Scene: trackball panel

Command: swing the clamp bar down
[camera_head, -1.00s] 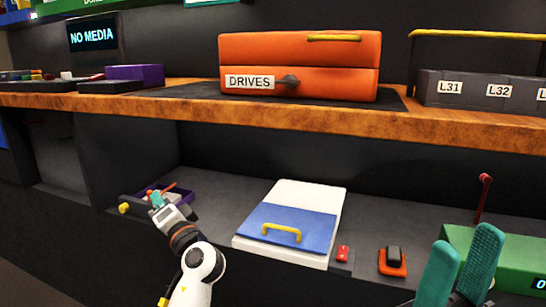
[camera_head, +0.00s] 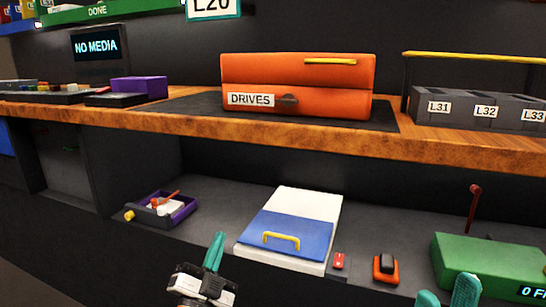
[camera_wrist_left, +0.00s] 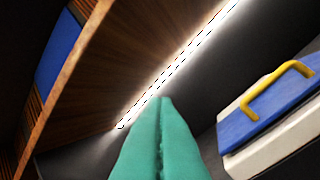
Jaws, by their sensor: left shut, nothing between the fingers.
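A purple-and-black tray-like fixture (camera_head: 180,210) sits on the lower shelf at left, with a yellow knob (camera_head: 129,215) at its front left. A thin orange-red bar (camera_head: 168,197) slants up across it over a white part; I take this as the clamp bar. It looks tilted, not flat. My left gripper (camera_head: 216,252) is shut and empty, right of and nearer than the fixture, apart from it. Its closed teal fingers fill the lower middle of the left wrist view (camera_wrist_left: 160,135), where the fixture does not show. My right gripper (camera_head: 447,292) is open at bottom right, partly cut off.
A white box with a blue lid (camera_head: 290,235) and yellow handle stands right of my left gripper. A red switch (camera_head: 338,262), an orange-based rocker (camera_head: 386,268) and a green box (camera_head: 490,262) stand further right. The wooden shelf (camera_head: 250,132) overhangs the lower shelf.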

